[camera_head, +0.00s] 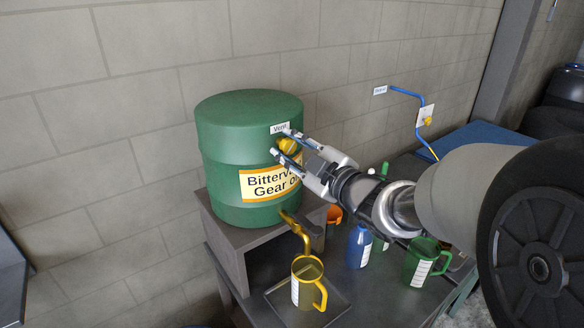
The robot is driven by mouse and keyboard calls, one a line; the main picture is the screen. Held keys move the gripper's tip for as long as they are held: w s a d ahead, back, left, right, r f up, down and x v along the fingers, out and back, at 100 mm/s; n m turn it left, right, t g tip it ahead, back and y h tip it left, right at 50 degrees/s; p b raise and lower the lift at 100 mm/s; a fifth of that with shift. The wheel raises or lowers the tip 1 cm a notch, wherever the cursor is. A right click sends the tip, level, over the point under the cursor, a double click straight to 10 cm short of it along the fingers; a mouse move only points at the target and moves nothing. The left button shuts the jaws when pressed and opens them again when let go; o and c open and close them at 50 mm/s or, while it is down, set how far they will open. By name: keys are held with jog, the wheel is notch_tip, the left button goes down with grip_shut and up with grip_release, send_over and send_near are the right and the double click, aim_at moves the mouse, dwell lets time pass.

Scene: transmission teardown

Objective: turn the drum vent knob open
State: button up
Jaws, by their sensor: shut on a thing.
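The green drum (240,120) stands on a dark box-shaped stand, with a "Vent" label (279,128) near its top right. The yellow vent knob (288,146) is on the drum's side just below that label. My gripper (281,142) reaches in from the right, with one finger above and one below the knob. It is shut on the knob. The fingers hide part of the knob, and its turn angle cannot be told.
A yellow spigot (296,228) sticks out low on the drum, above a yellow jug (309,285) on a dark tray (338,300). A blue bottle (359,246) and green jug (424,262) stand to the right. A blue hose (409,92) hangs on the wall.

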jog(key=n+b, duration=0.1)
jog(key=b, duration=0.1)
jog(key=n+b, duration=0.3)
jog(key=shift+f+n+b, duration=0.3)
jog(key=shift+b, duration=0.1)
jog(key=n+b, duration=0.3)
jog(key=shift+r+n+b, duration=0.15)
jog(key=shift+n+b, duration=0.15)
jog(key=shift+b, duration=0.1)
jog(key=o, duration=1)
jog(key=shift+o, duration=0.2)
jog(key=v, duration=1.2)
